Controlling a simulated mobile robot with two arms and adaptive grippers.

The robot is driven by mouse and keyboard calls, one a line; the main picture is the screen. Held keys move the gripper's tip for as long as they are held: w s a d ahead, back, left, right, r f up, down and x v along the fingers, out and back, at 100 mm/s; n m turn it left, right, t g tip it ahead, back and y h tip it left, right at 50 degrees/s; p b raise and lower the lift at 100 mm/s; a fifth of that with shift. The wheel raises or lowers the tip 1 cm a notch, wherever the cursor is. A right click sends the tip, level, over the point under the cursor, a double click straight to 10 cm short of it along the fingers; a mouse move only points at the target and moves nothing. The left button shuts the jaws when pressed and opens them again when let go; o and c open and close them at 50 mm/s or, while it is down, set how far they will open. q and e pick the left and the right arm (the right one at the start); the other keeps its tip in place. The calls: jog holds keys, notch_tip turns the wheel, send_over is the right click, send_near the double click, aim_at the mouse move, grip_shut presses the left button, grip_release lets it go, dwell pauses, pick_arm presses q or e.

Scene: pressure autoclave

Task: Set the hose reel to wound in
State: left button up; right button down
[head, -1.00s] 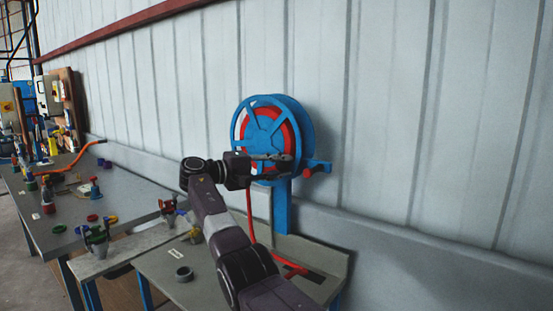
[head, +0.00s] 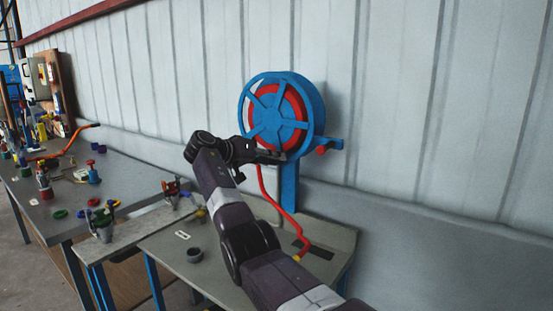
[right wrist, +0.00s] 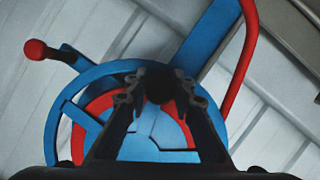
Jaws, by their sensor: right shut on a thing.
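The hose reel (head: 279,112) is a blue spoked wheel with red hose wound inside, on a blue post (head: 289,185) at the wall. A red hose (head: 266,192) hangs from it to the bench. A blue arm with a red knob (head: 322,150) sticks out at its lower right; the knob also shows in the right wrist view (right wrist: 36,50). My right gripper (head: 274,157) is at the reel's lower rim. In the right wrist view its fingers (right wrist: 160,86) are closed around a dark round knob (right wrist: 160,88) in front of the rim. My left gripper is out of view.
The grey bench (head: 215,265) below the reel carries a dark ring-shaped part (head: 194,254) and a small label. A longer table (head: 125,175) at left holds several coloured parts and tools. The ribbed wall (head: 430,110) stands close behind the reel.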

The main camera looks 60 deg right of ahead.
jog(key=shift+w+m+t, duration=0.3)
jog(key=shift+w+m, duration=0.1)
jog(key=shift+w, duration=0.3)
jog(key=c, duration=2)
grip_release()
jog(key=o, duration=0.3)
jog(key=shift+w+f, duration=0.1)
jog(key=shift+w, duration=0.05)
jog(key=shift+o, duration=0.2)
jog(key=v, duration=1.2)
